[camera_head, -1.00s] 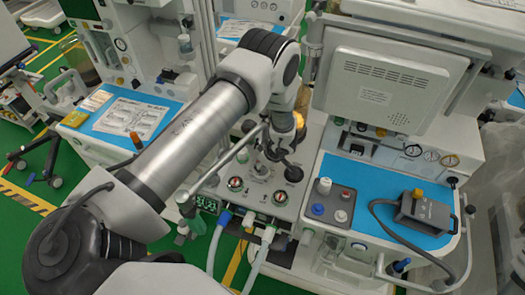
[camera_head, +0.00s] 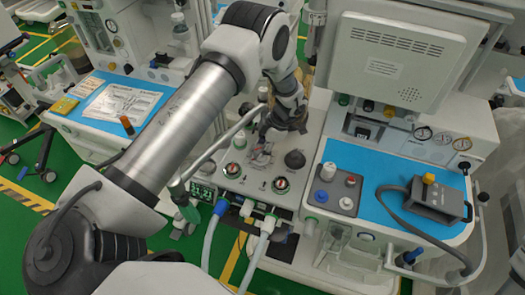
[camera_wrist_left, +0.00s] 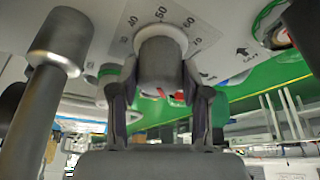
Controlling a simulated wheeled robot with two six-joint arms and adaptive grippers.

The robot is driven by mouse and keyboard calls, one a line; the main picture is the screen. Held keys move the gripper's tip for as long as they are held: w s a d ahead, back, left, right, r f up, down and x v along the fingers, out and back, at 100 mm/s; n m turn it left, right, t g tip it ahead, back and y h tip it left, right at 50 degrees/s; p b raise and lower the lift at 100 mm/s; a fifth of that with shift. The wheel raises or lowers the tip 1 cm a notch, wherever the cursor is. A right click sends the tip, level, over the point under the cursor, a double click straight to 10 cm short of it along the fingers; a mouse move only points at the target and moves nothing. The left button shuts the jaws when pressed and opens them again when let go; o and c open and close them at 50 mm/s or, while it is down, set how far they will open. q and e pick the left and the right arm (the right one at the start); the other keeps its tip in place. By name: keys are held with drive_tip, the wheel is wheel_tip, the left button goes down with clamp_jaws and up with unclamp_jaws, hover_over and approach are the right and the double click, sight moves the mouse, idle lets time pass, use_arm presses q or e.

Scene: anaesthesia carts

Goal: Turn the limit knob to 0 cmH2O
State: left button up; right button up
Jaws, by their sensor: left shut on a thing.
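In the left wrist view the limit knob (camera_wrist_left: 160,48) is a dark grey knob with a pale collar on the light panel. A printed scale plate (camera_wrist_left: 200,36) surrounds its base; figures such as 30, 50 and 60 show above it. The knob's pointer is not clear. My left gripper (camera_wrist_left: 160,76) is shut on the knob, one finger on each side. In the head view my left gripper (camera_head: 266,132) is over the panel (camera_head: 230,172) and hides most of the knob. My right gripper is not in view.
A metal tube (camera_wrist_left: 48,85) stands close beside the gripper. Hoses (camera_head: 213,238) hang at the front. A blue worktop (camera_head: 385,172) with a grey device (camera_head: 432,200) lies to the right.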

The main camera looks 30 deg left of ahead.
use_arm(q)
drive_tip(key=shift+s+f+n+b, duration=0.1)
drive_tip(key=shift+f+n+b, duration=0.05)
drive_tip(key=shift+n+b, duration=0.3)
drive_tip(key=o, duration=1.1)
drive_tip(key=shift+o, duration=0.2)
drive_tip(key=shift+a, duration=0.15)
drive_tip(key=v, duration=0.7)
drive_tip(key=shift+r, duration=0.25)
drive_tip(key=shift+w, duration=0.2)
